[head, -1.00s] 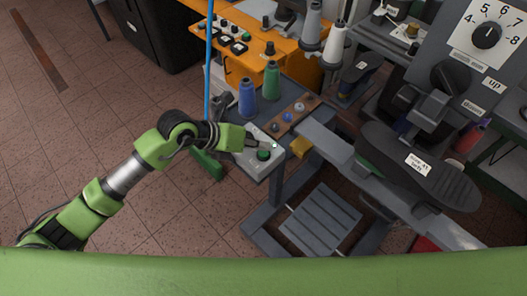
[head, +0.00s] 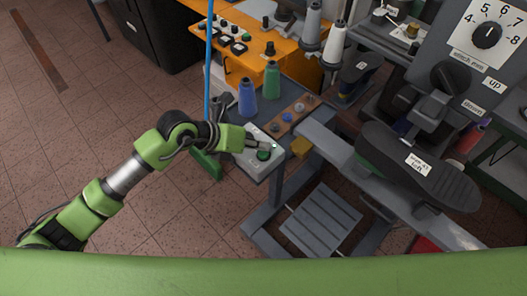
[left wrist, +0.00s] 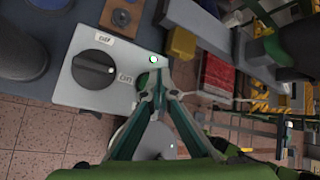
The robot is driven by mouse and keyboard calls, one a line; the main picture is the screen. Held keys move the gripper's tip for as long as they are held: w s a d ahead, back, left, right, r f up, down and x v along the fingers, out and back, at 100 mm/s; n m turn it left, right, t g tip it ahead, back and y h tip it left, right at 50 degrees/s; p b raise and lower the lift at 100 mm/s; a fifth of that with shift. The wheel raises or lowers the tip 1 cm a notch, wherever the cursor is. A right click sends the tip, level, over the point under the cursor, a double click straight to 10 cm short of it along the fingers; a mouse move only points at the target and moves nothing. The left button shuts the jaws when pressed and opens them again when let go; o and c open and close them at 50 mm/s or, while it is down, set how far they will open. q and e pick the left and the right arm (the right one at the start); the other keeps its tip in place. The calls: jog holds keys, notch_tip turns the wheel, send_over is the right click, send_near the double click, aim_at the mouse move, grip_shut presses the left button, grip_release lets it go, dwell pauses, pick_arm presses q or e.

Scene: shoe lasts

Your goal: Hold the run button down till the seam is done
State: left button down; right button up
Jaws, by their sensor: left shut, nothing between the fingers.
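The pale control box (head: 250,171) stands on the left end of the grey machine bench. It has a dark green button (head: 264,155) and a small lit green lamp (head: 274,146). My left gripper (head: 267,147) is shut and empty, its fingertips over the box beside the green button; whether they touch is not clear. In the left wrist view the box (left wrist: 76,40) carries a black knob (left wrist: 93,70) between "off" and "on" labels. The lit lamp (left wrist: 153,58) is just beyond the fingertips (left wrist: 158,80). My right gripper is out of view.
Blue (head: 247,98) and green (head: 272,80) thread spools stand behind the box. The sewing machine arm holds a dark shoe (head: 410,160) at right. A stitch dial (head: 487,36) is at top right. A slatted grey treadle (head: 321,219) is below.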

pick_arm(q)
jog(key=shift+f, duration=0.4)
